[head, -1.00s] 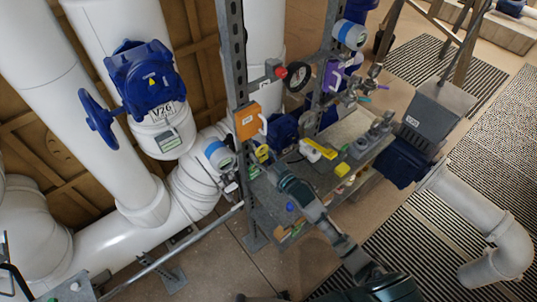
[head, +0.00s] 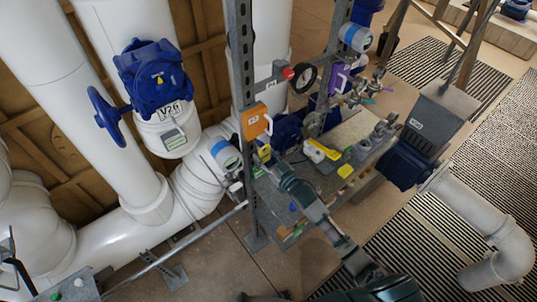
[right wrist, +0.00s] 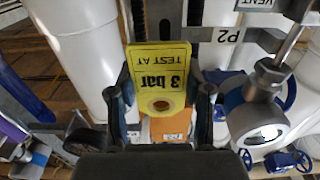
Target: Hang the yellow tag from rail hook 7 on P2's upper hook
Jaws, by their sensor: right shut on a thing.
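The yellow tag (right wrist: 158,75) is between the fingers of my right gripper (right wrist: 163,95) in the right wrist view. Its print, "3 bar TEST AT", is upside down, and a brown round hole shows near its edge. In the head view the tag (head: 264,153) is small at the tip of my right gripper (head: 270,163), just below the orange box and right of a blue-and-white transmitter (head: 223,154). A white "P2" label (right wrist: 228,35) is right of the tag in the wrist view. I cannot make out P2's upper hook. My left gripper is not in view.
The orange box (head: 256,121) sits on a steel upright (head: 241,60) close to my gripper. A bench (head: 352,130) with several fittings and a yellow-white item (head: 321,150) stands to the right. White pipes and a blue valve (head: 153,78) are at left.

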